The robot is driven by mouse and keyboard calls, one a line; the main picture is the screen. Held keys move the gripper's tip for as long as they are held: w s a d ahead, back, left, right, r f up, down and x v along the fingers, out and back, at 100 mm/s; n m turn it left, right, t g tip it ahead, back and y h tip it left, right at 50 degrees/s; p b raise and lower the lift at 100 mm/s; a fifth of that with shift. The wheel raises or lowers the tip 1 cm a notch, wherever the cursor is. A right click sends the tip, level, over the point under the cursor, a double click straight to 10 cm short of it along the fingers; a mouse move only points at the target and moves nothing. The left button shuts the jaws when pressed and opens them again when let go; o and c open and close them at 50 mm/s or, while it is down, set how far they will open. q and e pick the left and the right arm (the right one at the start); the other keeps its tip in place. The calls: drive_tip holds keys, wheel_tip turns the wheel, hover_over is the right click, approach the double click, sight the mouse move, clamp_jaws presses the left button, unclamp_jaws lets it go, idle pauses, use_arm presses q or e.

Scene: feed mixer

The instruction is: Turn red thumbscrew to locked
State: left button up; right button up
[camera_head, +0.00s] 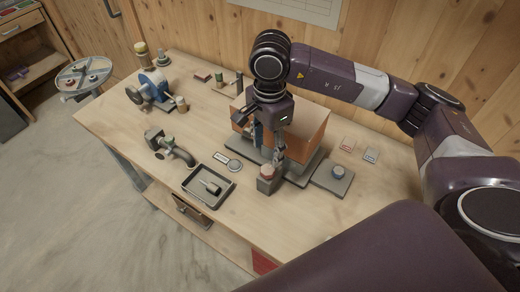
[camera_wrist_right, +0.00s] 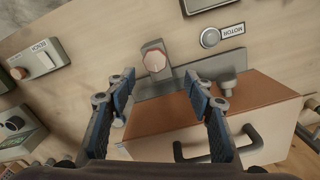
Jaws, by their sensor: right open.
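A dull red knob, which looks like the thumbscrew (camera_wrist_right: 155,60), sits on a small grey block at the edge of the mixer's base. In the head view the thumbscrew (camera_head: 267,172) is near the front of the table. Its lock marking is too small to read. My right gripper (camera_head: 268,150) is open and empty above the mixer. In the wrist view my right gripper (camera_wrist_right: 160,80) has a finger on each side of the picture, with the knob beyond the tips, apart from them. My left gripper is not in view.
The brown mixer box (camera_head: 308,130) stands behind the knob, with a dark handle (camera_wrist_right: 240,140) in the wrist view. A MOTOR label (camera_wrist_right: 231,30), a black tray (camera_head: 187,182) and a clamp (camera_head: 170,148) lie to the left.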

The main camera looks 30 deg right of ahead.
sight(268, 169)
drive_tip(key=shift+s+a+f+p, duration=0.25)
drive_tip(key=shift+s+f+p, duration=0.3)
drive_tip(key=shift+s+f, duration=0.3)
wheel_tip(268, 169, down, 3)
drive_tip(key=shift+r+p, duration=0.1)
drive_tip(key=shift+p, duration=0.35)
drive_tip(key=shift+w+d+f, duration=0.1)
drive_tip(key=shift+w+f, duration=0.1)
drive_tip(key=shift+f, duration=0.4)
drive_tip(key=shift+w+f, duration=0.2)
drive_tip(key=shift+f, duration=0.4)
drive_tip(key=c, duration=0.6)
drive_tip(key=shift+c, duration=1.1)
drive_tip(key=c, duration=0.3)
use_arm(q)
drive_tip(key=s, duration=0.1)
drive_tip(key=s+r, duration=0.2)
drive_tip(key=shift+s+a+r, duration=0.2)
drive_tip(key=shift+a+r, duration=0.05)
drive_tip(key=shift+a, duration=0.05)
use_arm(e)
drive_tip(key=shift+c, duration=0.2)
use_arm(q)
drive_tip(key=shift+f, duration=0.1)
